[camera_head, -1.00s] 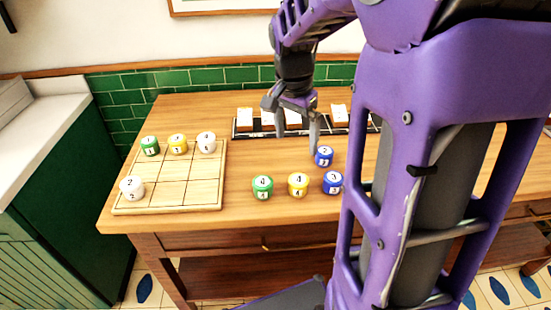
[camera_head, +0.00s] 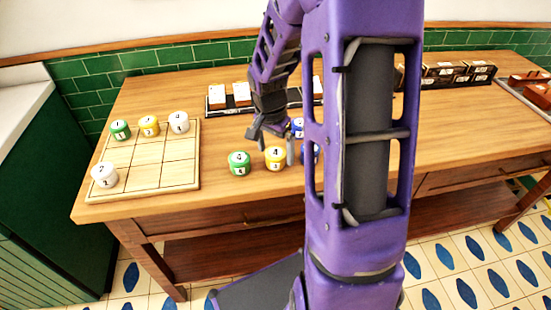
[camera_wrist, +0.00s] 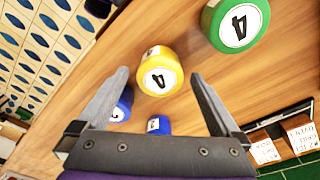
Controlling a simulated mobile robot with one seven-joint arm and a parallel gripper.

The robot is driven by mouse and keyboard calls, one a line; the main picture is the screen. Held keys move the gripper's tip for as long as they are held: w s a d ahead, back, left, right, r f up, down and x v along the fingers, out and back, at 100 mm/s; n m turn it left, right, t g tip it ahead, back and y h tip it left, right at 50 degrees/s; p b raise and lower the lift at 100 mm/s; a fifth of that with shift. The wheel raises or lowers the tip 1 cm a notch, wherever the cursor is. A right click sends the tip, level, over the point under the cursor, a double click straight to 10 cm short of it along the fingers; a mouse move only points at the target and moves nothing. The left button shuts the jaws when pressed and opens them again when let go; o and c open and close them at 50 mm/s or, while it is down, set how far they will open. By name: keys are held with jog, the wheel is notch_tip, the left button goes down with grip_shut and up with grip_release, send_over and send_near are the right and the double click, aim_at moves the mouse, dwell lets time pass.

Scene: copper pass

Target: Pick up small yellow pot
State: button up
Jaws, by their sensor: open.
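A yellow pot with a white lid marked 4 (camera_head: 275,158) stands on the table, in a front row between a green pot and a blue pot. In the wrist view this yellow pot (camera_wrist: 160,73) lies ahead of and between the fingertips. My gripper (camera_head: 274,143) is open and empty, above and just behind the pot in the head view. The open fingers also show in the wrist view (camera_wrist: 158,78). Another yellow pot (camera_head: 148,126) stands on the wooden grid board (camera_head: 150,160) at the left. Which yellow pot is smaller is hard to tell.
The green pot (camera_head: 239,163) stands close left of the yellow one. Two blue pots (camera_wrist: 158,126) (camera_wrist: 122,106) stand close on the other side, partly hidden in the head view. A dark rack with cards (camera_head: 218,104) lies behind. Green and white pots stand on the board.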

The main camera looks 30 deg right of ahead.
jog(key=shift+f, duration=0.55)
jog(key=c, duration=1.6)
